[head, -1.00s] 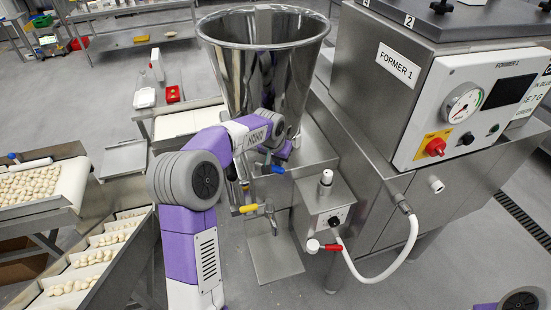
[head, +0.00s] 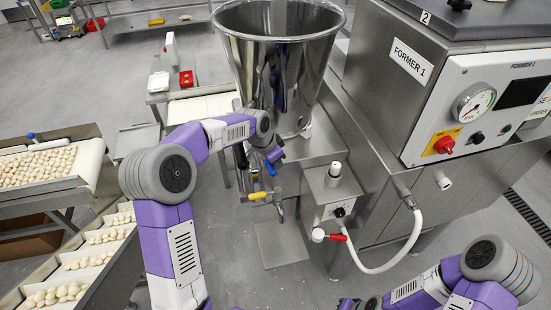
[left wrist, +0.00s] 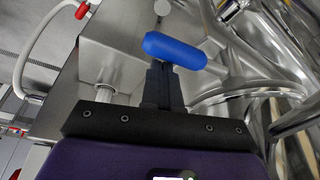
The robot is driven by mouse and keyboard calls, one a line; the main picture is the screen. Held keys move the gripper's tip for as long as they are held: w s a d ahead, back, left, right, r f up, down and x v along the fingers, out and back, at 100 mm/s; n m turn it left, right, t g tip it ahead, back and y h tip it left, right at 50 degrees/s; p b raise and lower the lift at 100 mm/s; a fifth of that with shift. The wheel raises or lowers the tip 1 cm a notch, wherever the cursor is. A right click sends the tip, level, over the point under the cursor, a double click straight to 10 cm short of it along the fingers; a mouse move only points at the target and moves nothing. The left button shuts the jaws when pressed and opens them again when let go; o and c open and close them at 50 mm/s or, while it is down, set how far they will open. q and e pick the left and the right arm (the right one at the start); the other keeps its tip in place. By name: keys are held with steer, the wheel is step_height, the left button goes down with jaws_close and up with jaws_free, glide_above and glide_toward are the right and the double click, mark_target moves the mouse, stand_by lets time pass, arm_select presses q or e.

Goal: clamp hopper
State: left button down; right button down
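The hopper (head: 284,75) is a tall shiny steel cone with an open top, upright on a steel stand in the head view. A blue handle (head: 270,168) shows below its left side. In the left wrist view the blue handle (left wrist: 175,50) lies across the tips of my left gripper (left wrist: 160,68). Its black fingers are together, with no clear gap; I cannot tell whether they grip the handle. In the head view my left gripper (head: 273,155) is beside the hopper's base. My right gripper is mostly cut off at the bottom edge, its fingers hidden.
A yellow handle (head: 257,195) sits below the blue one. A steel box (head: 332,190) with a red-handled valve (head: 332,237) and white hose (head: 410,240) stands to the right. The FORMER 1 machine (head: 430,110) fills the right side. Pasta conveyors (head: 90,165) stand at left.

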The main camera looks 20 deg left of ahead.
arm_select(q)
steer(key=shift+s+a, duration=0.35)
steer(key=shift+s, duration=0.05)
steer(key=shift+s+a+f, duration=0.1)
steer(key=shift+a+f, duration=0.05)
steer(key=shift+a, duration=0.05)
stand_by(0.4)
